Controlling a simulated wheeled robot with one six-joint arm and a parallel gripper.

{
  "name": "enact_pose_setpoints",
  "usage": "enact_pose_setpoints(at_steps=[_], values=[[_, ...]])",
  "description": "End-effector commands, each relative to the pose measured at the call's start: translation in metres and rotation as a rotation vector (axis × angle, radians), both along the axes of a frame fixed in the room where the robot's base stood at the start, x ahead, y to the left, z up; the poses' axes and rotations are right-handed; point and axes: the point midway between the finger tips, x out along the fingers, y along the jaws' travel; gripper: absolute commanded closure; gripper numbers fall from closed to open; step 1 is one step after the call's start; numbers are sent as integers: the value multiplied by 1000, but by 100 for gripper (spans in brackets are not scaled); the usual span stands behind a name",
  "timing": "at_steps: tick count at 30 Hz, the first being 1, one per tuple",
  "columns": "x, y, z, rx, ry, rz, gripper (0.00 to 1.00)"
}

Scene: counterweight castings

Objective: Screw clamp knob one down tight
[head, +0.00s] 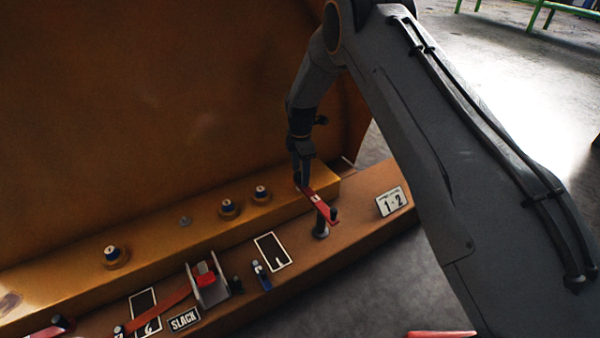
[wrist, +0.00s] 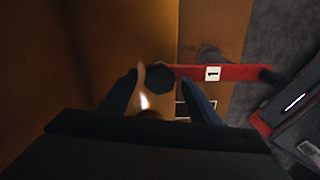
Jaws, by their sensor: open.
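A red clamp bar marked 1 (head: 317,200) reaches from the orange casting's step out over the lower ledge. It also shows in the wrist view (wrist: 235,73). A dark faceted knob (wrist: 159,79), which I take for clamp knob one, sits at the bar's inner end. My gripper (wrist: 160,77) is open, with one finger on each side of this knob; I cannot tell whether either finger touches it. In the head view my gripper (head: 302,182) points down over that end and hides the knob. The bar's outer end has a dark handle (head: 334,214) by a short post (head: 320,229).
A tall orange wall (head: 150,100) rises behind the step. On the ledge are a metal bracket (head: 209,289), a blue-handled piece (head: 262,276), a SLACK plate (head: 184,319) and a 1-2 plate (head: 391,202). A second red bar (head: 160,307) lies at left.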

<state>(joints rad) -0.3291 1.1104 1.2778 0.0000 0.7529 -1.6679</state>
Motion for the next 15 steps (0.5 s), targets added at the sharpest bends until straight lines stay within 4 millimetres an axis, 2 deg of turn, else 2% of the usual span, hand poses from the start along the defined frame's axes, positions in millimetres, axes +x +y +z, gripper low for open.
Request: enact_pose_setpoints(at_steps=[5, 12, 15], values=[[0, 1, 0, 0, 0, 1, 43], [0, 1, 0, 0, 0, 1, 84], [0, 1, 1, 0, 0, 0, 85]])
